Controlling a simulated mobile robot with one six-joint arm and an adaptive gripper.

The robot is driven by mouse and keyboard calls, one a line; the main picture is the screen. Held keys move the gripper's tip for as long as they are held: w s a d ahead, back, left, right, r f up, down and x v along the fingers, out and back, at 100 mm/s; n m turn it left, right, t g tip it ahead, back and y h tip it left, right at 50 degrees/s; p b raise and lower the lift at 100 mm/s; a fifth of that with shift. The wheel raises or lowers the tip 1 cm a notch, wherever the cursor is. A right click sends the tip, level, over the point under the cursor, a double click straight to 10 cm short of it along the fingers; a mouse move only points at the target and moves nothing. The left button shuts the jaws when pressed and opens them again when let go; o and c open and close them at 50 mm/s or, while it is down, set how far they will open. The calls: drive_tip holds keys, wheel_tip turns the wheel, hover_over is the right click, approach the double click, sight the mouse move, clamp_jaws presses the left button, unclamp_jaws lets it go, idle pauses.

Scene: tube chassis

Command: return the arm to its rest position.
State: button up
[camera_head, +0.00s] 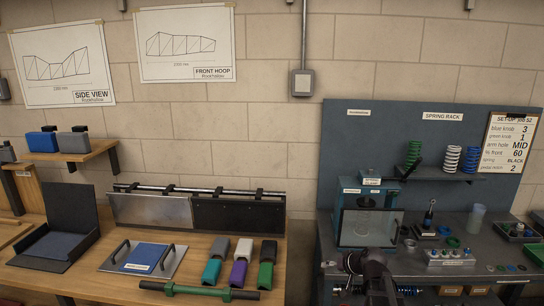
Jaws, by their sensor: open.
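My arm (377,284) shows as a dark shape at the bottom, right of centre. It reaches up in front of the grey bench on the right. My gripper (353,262) is at its upper end, small and dark against the bench front, below the clear-fronted spring press (369,228). I see nothing held in it. Its fingers are hard to make out, and the lower part of the arm is cut off by the picture's edge.
The grey bench (470,262) carries a small rack of knobs (450,257), rings and a clear cup (476,219). Springs stand on a shelf above. The wooden bench (200,246) on the left holds a green bar (198,291), coloured grips and a blue plate (146,257). A gap separates the benches.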

drive_tip(key=s+a+f+g+h, duration=0.1)
drive_tip(key=s+f+g+h, duration=0.1)
drive_tip(key=s, duration=0.7)
drive_tip(key=s+a+f+n+g+h, duration=0.1)
drive_tip(key=s+f+g+h, duration=0.2)
drive_tip(key=s, duration=0.6)
drive_tip(key=shift+s+a+f+g+h, duration=0.3)
drive_tip(key=shift+a+f+g, duration=0.15)
drive_tip(key=shift+g, duration=0.85)
